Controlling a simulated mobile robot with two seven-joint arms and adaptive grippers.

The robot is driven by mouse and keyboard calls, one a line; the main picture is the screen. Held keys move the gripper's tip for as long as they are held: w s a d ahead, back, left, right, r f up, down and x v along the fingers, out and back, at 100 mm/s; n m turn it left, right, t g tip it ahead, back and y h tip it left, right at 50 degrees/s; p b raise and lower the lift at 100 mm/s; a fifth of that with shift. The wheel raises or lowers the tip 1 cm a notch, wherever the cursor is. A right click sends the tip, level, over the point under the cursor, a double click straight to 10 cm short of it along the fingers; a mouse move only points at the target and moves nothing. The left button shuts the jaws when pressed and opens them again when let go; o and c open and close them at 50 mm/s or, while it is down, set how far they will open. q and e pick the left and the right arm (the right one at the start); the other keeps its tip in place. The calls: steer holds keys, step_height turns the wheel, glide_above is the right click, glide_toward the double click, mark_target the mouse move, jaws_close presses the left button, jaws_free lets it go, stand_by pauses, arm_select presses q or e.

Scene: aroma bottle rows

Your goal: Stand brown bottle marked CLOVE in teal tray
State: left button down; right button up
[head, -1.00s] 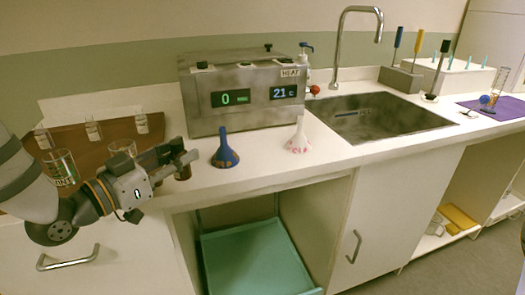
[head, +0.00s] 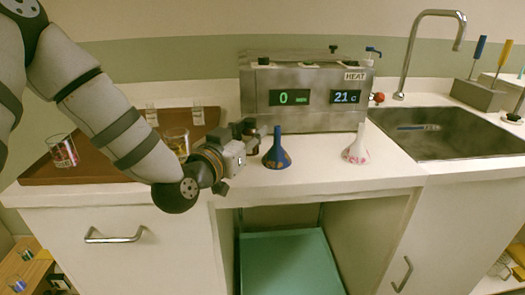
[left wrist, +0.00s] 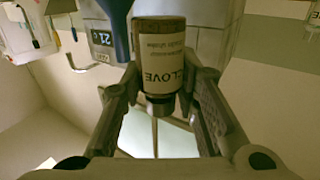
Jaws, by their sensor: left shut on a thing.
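My left gripper (head: 252,138) is over the counter's front part, just left of the blue funnel. In the left wrist view, my left gripper (left wrist: 160,92) is shut on the brown bottle marked CLOVE (left wrist: 159,32), with a finger on each side. The bottle has a white label, which reads upside down in that picture, and a dark cap. My right gripper is not in view.
The blue funnel (head: 277,155) stands close to the gripper; a white funnel (head: 356,147) stands farther right. Behind them is the metal heater box (head: 305,95). A brown board (head: 90,165) with several glasses is at left. The sink (head: 420,130) is at right.

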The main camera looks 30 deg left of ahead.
mark_target(251, 153)
arm_select(q)
steer(key=shift+w+d+f, duration=0.2)
steer(key=shift+w+f, duration=0.05)
steer(key=shift+f, duration=0.1)
steer(key=f, duration=0.2)
steer(key=f+b, duration=0.1)
steer(key=shift+w+d+f, duration=0.15)
steer(key=shift+d+f, duration=0.15)
steer(key=shift+f, duration=0.05)
steer(key=shift+r, duration=0.3)
steer(key=shift+f, duration=0.2)
steer(key=c, duration=1.2)
jaws_free()
steer(key=shift+c, duration=0.2)
